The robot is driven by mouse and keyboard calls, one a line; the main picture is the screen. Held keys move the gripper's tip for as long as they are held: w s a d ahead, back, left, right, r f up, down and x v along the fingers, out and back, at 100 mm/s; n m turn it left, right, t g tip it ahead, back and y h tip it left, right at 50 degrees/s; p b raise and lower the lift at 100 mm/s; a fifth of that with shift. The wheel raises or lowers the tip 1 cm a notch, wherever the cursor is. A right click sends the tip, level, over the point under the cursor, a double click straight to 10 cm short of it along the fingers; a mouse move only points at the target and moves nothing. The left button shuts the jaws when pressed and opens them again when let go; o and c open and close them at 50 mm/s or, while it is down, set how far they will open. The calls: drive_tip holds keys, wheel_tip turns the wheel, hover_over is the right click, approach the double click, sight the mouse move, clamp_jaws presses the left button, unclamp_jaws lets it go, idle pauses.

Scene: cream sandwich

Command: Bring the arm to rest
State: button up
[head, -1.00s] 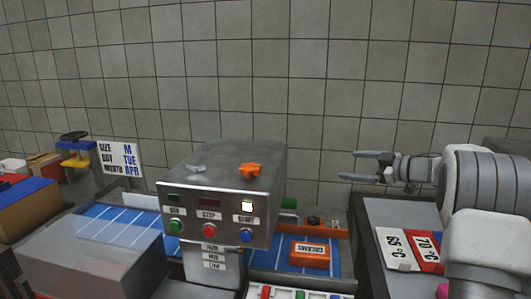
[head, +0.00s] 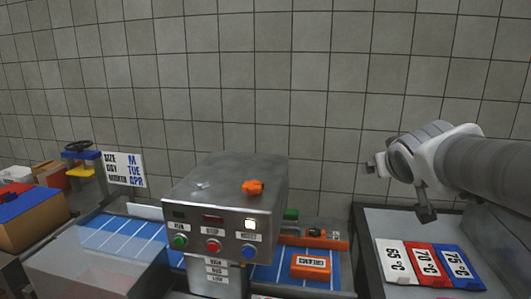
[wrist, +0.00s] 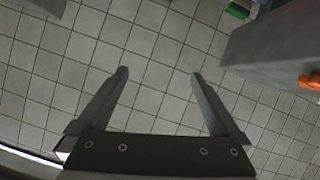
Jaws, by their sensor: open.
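My gripper (wrist: 160,73) is open, with two dark fingers spread apart and nothing between them in the wrist view. The fingers are hard to make out there. My gripper touches nothing that I can see.
A metal machine (head: 215,190) with buttons and an orange knob (head: 253,187) stands in the middle. An orange box (head: 310,267) lies on the blue belt (head: 262,272). White, red and blue temperature cards (head: 427,262) lie in the grey tray (head: 385,222) below my arm.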

drive_tip(key=s+a+f+g+y+p, duration=0.1)
drive_tip(key=s+a+f+g, duration=0.2)
drive_tip(key=s, duration=0.8)
drive_tip(key=s+a+f+g+y, duration=0.2)
drive_tip(key=s+a+f+g, duration=0.1)
drive_tip(key=s+a+f, duration=0.4)
drive_tip(key=s+f, duration=0.2)
drive_tip(key=s, duration=0.2)
drive_tip(key=shift+s+a+g+y+p, duration=0.25)
drive_tip(key=shift+s+g+y+p, duration=0.05)
drive_tip(key=shift+s+g+p, duration=0.1)
